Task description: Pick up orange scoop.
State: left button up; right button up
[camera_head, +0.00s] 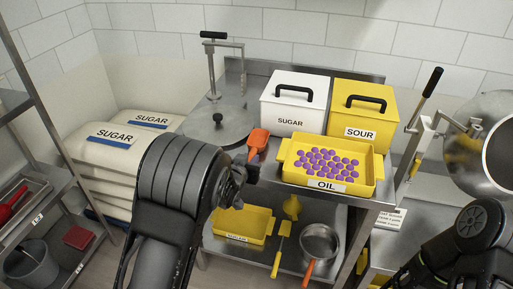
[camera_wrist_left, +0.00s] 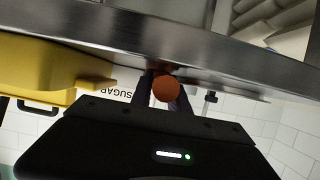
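The orange scoop (camera_head: 259,139) lies at the front edge of the steel table, between the round metal lid and the yellow OIL tray, its handle toward me. My left gripper (camera_head: 246,172) is just below and in front of the handle, close to the table edge. In the left wrist view the round orange end of the scoop (camera_wrist_left: 166,88) shows between the two dark fingers. The fingers look apart; contact with the handle is not clear. My right arm shows at the lower right, but its gripper is out of view.
The yellow OIL tray (camera_head: 286,168) with purple gummies stands right of the scoop. The SUGAR bin (camera_head: 291,104) and SOUR bin (camera_head: 361,113) are behind. The lid (camera_head: 218,125) is left. The steel table edge (camera_wrist_left: 110,48) runs close to the left gripper. A lower shelf holds a yellow tray (camera_head: 240,239) and pan (camera_head: 320,240).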

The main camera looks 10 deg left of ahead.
pick_arm(q)
grip_shut()
dwell(0.8)
